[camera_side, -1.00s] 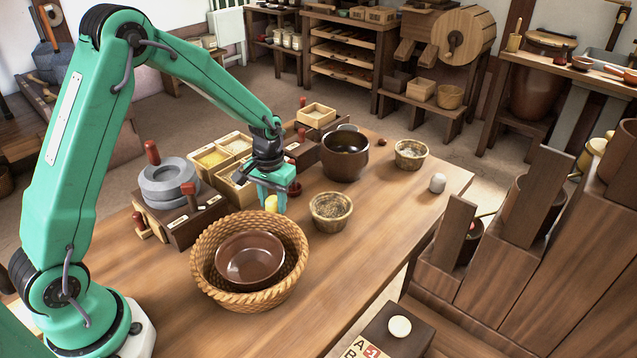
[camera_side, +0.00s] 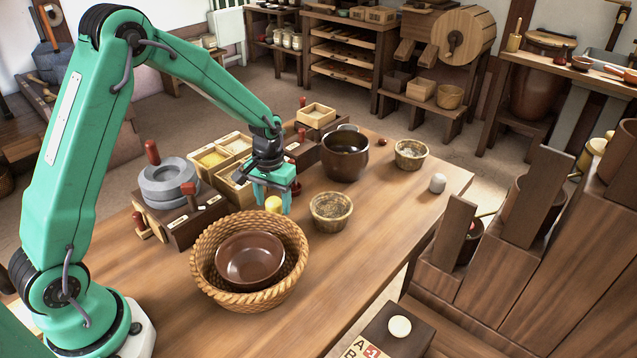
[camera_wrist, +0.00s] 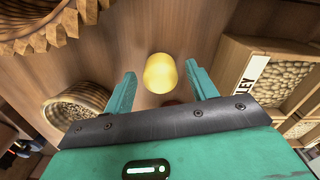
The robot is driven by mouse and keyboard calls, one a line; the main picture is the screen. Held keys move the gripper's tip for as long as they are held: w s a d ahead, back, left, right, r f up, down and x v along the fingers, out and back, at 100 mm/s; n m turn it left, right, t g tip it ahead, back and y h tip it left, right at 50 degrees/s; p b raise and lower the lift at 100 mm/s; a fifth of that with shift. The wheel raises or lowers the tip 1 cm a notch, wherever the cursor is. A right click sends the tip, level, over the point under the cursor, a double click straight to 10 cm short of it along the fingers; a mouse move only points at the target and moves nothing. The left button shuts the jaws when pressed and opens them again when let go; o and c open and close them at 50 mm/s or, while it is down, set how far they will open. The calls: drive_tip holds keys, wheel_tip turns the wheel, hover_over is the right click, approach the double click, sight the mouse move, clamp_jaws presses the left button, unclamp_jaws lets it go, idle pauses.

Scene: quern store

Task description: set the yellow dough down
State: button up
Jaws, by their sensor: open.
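The yellow dough (camera_side: 274,204) is a small rounded lump between the fingers of my gripper (camera_side: 272,203) in the side view. In the wrist view the yellow dough (camera_wrist: 160,73) lies between the two green fingers of my gripper (camera_wrist: 160,82), with a clear gap on each side. My gripper is open around the dough and holds nothing. The dough appears to rest on the wooden table (camera_side: 330,270), though its underside is hard to see.
A wicker basket with a brown bowl (camera_side: 250,262) stands close in front. A small woven basket (camera_side: 331,210) is just right of my gripper. Wooden grain boxes (camera_side: 234,185) stand close behind left. A dark pot (camera_side: 344,155) is further back. The table's right part is mostly clear.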

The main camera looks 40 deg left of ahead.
sight(272, 201)
wheel_tip(272, 201, up, 12)
idle(0.6)
idle(0.5)
drive_tip(key=s+d+r+m+t, duration=0.1)
drive_tip(key=s+r, duration=0.4)
drive_tip(key=s, duration=0.5)
drive_tip(key=s+d+r+m+t, duration=0.1)
drive_tip(key=s+r+t, duration=0.3)
drive_tip(key=s, duration=0.7)
wheel_tip(272, 201, up, 2)
drive_tip(key=shift+d+r+m, duration=0.1)
drive_tip(key=shift+d+m, duration=0.3)
drive_tip(key=shift+d, duration=0.3)
drive_tip(key=shift+o, duration=0.2)
drive_tip(key=shift+s+f+t, duration=0.25)
drive_tip(key=shift+s+t, duration=0.05)
drive_tip(key=shift+s, duration=0.4)
drive_tip(key=shift+o, duration=0.2)
drive_tip(key=shift+w, duration=0.15)
